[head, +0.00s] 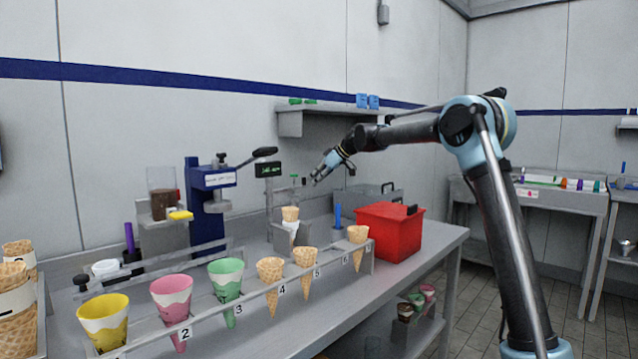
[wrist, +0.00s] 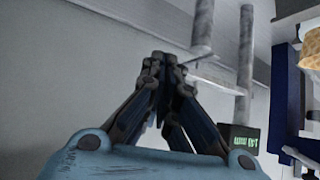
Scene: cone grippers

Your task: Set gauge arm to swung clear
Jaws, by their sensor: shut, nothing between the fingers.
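My gripper (head: 316,180) is shut and empty, with its fingers pointing down and left beside the gauge stand. In the wrist view its fingertips (wrist: 160,62) meet in front of a pale wall. The gauge stand has a small black display with green text (head: 267,170), also seen in the wrist view (wrist: 240,138). Grey rods of the gauge (wrist: 245,70) lie just right of the fingertips, joined by a thin pale crosspiece (wrist: 218,76) that may be the gauge arm. I cannot tell its exact setting or whether my fingers touch it. A waffle cone (head: 290,213) stands below the gauge.
A rack (head: 205,305) of numbered cones runs along the bench front. A blue press (head: 207,195) stands left of the gauge and a red box (head: 392,230) stands right. A wall shelf (head: 320,115) hangs above my gripper.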

